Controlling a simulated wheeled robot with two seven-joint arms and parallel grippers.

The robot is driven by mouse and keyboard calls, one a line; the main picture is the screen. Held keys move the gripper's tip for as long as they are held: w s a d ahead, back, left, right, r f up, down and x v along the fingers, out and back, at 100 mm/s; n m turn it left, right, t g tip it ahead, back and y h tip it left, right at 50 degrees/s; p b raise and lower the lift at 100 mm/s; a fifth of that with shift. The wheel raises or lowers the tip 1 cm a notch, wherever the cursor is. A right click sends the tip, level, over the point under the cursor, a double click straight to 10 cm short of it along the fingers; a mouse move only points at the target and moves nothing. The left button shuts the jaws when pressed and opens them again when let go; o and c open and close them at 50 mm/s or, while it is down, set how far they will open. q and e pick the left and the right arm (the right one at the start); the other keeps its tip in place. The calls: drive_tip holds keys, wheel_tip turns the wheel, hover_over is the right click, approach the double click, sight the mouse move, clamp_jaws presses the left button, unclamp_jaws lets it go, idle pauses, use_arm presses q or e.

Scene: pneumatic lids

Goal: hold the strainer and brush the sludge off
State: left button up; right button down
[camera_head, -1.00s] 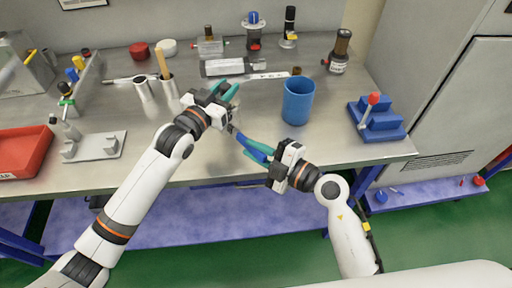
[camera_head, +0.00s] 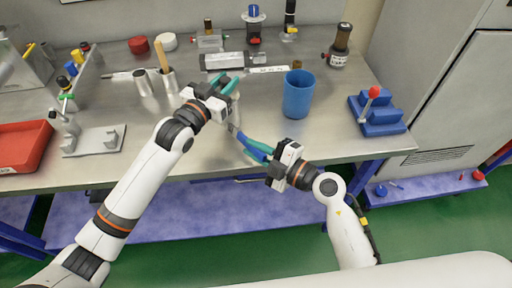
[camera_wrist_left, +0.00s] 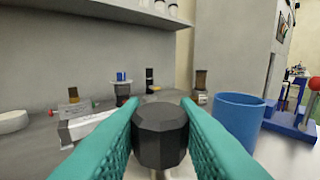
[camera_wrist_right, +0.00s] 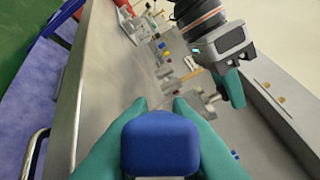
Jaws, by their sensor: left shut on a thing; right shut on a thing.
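My left gripper (camera_head: 228,86) is shut on the strainer, whose dark faceted end (camera_wrist_left: 160,135) shows between the teal fingers in the left wrist view. In the head view, the strainer's pale grey body (camera_head: 236,108) hangs below the fingers, above the bench's front part. My right gripper (camera_head: 256,150) is lower and to the right, shut on the brush. The brush's blue handle (camera_head: 250,143) points up and left towards the strainer's lower end. Its blue butt end (camera_wrist_right: 160,145) fills the right wrist view between the fingers. Whether the brush touches the strainer, and any sludge, I cannot make out.
A blue cup (camera_head: 298,95) stands right of the grippers on the steel bench (camera_head: 200,165). Metal cups (camera_head: 145,84), one with a wooden-handled tool, stand to the left. A red bin (camera_head: 22,147), a grey stand (camera_head: 94,141) and a blue block fixture (camera_head: 378,115) stand farther out.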

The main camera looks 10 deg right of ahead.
drive_tip(key=s, duration=0.7)
idle(0.3)
use_arm(q)
drive_tip(key=o, duration=1.1)
drive_tip(key=v, duration=1.2)
